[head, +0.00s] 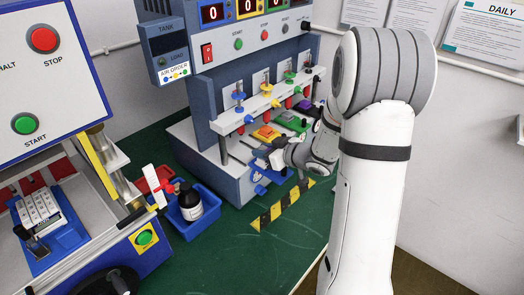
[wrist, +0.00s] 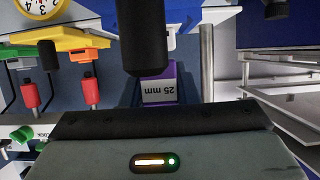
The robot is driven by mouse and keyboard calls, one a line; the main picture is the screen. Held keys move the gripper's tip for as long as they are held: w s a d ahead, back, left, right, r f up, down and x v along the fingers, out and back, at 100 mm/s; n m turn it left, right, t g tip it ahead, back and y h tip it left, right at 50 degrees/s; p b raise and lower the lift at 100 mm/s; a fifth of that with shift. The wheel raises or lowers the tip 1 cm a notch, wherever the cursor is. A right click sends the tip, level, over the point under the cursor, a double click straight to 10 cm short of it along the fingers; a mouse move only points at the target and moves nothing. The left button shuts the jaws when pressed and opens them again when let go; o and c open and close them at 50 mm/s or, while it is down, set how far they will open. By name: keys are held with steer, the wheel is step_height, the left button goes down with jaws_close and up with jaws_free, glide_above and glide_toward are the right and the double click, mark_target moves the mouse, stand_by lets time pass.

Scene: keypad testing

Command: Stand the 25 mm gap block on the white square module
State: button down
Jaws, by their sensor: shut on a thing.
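The 25 mm gap block (wrist: 170,72) is purple with a white label reading "25 mm", upside down in the wrist view. It lies between the dark fingers of my gripper (wrist: 150,90), which is shut on it; the fingers hide part of it. In the head view my gripper (head: 274,160) is low at the front of the blue and white test machine, and I cannot make out the block there. I cannot clearly pick out the white square module in either view.
The blue test machine (head: 206,85) has a row of coloured clamps over orange (head: 265,133) and green (head: 292,121) pieces. A yellow-black striped strip (head: 282,208) lies before it. The green bench (head: 235,262) has free room in front.

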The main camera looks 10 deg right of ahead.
steer(key=shift+f, duration=0.2)
steer(key=c, duration=1.1)
jaws_free()
steer(key=shift+r, duration=0.1)
